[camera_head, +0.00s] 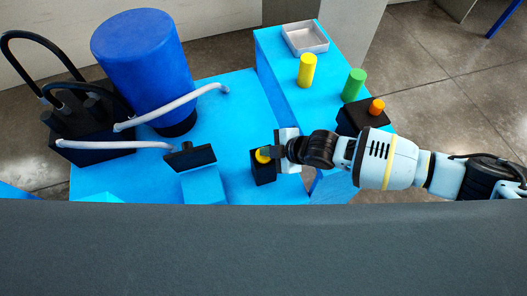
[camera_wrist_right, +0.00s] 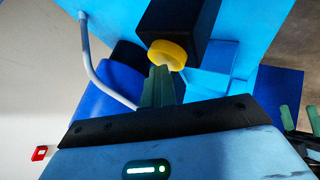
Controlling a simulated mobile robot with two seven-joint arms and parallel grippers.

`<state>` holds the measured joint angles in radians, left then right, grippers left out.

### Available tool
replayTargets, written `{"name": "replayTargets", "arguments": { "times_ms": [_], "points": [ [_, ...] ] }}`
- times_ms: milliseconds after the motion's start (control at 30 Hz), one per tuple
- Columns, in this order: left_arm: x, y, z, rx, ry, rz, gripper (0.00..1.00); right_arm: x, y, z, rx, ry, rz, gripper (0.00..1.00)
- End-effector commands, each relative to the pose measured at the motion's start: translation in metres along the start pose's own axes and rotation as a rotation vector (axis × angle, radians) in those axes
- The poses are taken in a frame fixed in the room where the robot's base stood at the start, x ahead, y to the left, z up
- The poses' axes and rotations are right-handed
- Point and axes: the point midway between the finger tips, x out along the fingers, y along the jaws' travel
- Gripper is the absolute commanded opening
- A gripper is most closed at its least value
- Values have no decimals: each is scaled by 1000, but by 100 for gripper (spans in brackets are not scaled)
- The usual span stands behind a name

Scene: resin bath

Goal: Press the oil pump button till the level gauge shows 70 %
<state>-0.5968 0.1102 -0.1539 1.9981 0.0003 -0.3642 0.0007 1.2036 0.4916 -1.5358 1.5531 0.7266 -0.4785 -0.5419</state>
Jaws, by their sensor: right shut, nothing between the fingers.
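The yellow pump button (camera_head: 262,155) sits on a small black box (camera_head: 263,173) on the blue bench. In the wrist view the button (camera_wrist_right: 165,52) is a yellow disc on the black box (camera_wrist_right: 182,22). My right gripper (camera_head: 268,152) is shut and empty, its fingertips (camera_wrist_right: 158,70) at the button's edge; I cannot tell whether they touch. A dark panel (camera_head: 190,158) on a blue stand may be the level gauge; no reading is visible. Dark green prongs (camera_wrist_right: 297,122) at the wrist view's right edge may be my left gripper; their state is unclear.
A large blue drum (camera_head: 142,65) and a black unit with hoses (camera_head: 90,130) stand at left. Yellow (camera_head: 306,70) and green (camera_head: 353,85) cylinders, a grey tray (camera_head: 305,38) and an orange knob (camera_head: 376,106) are at right. A light plate (camera_head: 288,135) stands behind my gripper.

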Motion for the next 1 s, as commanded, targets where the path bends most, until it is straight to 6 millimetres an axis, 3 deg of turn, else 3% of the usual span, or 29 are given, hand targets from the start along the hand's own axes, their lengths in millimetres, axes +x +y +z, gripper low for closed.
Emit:
{"name": "replayTargets", "arguments": {
  "times_ms": [567, 1000],
  "points": [
    [-4, 0, -9, 2, 13, -1, 50, -9, 9, -8, -5, 2, 6, 0],
    [-15, -1, -39, 10, 62, -6, 50, -36, 30, -26, -7, 1, 10, 0]
  ]
}}
